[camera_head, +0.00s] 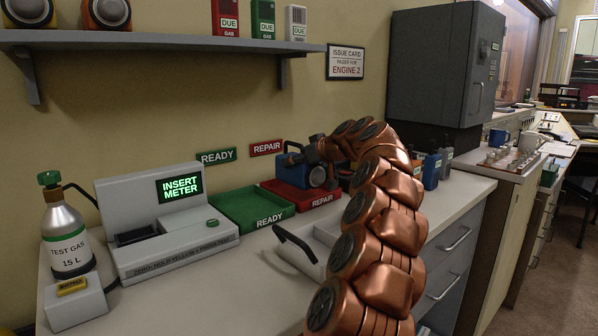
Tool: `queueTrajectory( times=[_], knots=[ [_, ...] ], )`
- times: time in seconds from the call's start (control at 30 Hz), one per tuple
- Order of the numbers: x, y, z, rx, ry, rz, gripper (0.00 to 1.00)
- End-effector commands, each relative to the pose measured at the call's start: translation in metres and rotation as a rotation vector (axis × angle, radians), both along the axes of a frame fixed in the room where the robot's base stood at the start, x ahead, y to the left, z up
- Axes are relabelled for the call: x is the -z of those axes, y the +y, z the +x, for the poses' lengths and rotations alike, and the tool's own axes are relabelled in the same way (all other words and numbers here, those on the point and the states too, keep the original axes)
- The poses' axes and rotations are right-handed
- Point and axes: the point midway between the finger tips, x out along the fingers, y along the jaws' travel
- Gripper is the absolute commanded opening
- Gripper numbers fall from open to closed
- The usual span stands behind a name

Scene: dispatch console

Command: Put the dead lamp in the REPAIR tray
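A blue hand lamp (293,161) with a round dark-rimmed lens is at the red REPAIR tray (285,191). Its lower edge appears at the tray's floor, but I cannot tell whether it rests there or is held just above. My gripper (318,149) is at the top of the lamp, by its dark handle. The fingers are small and partly hidden by my copper arm, so whether they are shut on the handle is unclear. The arm also covers the right part of the tray.
The empty green READY tray (236,203) adjoins on the left. Left of it stand a meter station (165,250) and a gas bottle (65,235). A pale tray or box (323,231) with a black handle is in front. Blue and dark units (431,172) stand right of my arm.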

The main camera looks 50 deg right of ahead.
Motion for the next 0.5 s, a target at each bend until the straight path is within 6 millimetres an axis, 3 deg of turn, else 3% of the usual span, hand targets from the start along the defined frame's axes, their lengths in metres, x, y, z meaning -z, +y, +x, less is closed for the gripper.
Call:
queueTrajectory(
  times=[0.5],
  knots=[
    [0.0031,-0.0068,0.0072,-0.003,0.000,-0.001,0.14]
  ],
)
